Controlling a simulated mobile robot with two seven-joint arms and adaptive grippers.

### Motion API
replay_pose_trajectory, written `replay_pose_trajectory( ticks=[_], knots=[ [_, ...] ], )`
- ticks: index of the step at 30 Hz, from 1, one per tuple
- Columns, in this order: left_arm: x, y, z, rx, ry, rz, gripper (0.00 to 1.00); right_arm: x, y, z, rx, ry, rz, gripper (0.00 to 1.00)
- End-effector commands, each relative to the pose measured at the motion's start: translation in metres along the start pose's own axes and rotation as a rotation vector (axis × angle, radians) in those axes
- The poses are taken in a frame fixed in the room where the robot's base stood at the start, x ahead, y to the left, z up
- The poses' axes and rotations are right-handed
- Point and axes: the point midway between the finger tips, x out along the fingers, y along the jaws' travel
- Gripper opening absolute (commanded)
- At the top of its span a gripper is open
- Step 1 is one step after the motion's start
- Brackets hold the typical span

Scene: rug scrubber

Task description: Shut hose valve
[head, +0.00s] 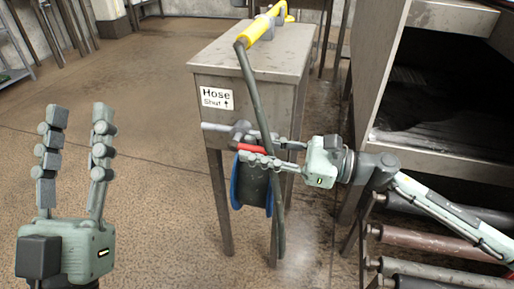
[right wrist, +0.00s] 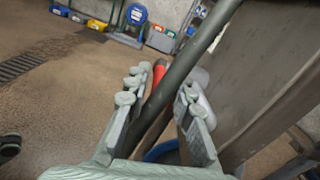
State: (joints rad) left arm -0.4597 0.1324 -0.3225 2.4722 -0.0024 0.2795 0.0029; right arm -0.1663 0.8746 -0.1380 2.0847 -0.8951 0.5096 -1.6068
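The valve's red handle (head: 252,148) sticks out to the right from the metal pipe fitting (head: 241,130) on the cabinet front. A label (head: 217,98) above it reads "Hose Shut" with an up arrow. My right gripper (head: 246,146) reaches in from the right, its fingers apart above and below the handle. In the right wrist view the red handle (right wrist: 158,73) and the dark hose (right wrist: 178,72) lie between the spread fingers; whether either finger touches the handle I cannot tell. My left gripper (head: 77,112) is open and empty, fingers upward, at the left.
The hose (head: 254,95) runs from a yellow spray wand (head: 262,24) on the cabinet (head: 283,60) down past the handle. A blue-rimmed reel (head: 236,190) hangs below. A large metal machine with rollers (head: 430,240) stands at right. The floor at left is clear.

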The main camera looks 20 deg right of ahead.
Motion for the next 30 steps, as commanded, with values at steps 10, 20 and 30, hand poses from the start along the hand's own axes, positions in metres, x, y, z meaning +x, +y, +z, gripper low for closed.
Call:
replay_pose_trajectory(
  ticks=[10, 20, 30],
  knots=[
    [0.0, 0.0, 0.0, 0.0, 0.001, 0.0, 0.4, 0.0, 0.0, 0.0, 0.0, 0.0, -0.001, 0.0],
    [0.0, 0.0, -0.001, 0.0, 0.002, 0.0, 0.4, 0.0, 0.0, 0.0, 0.0, -0.001, -0.001, 0.0],
    [-0.001, 0.003, 0.015, -0.009, -0.112, 0.001, 0.4, -0.001, -0.001, 0.003, 0.0, 0.022, 0.004, 0.0]
  ],
)
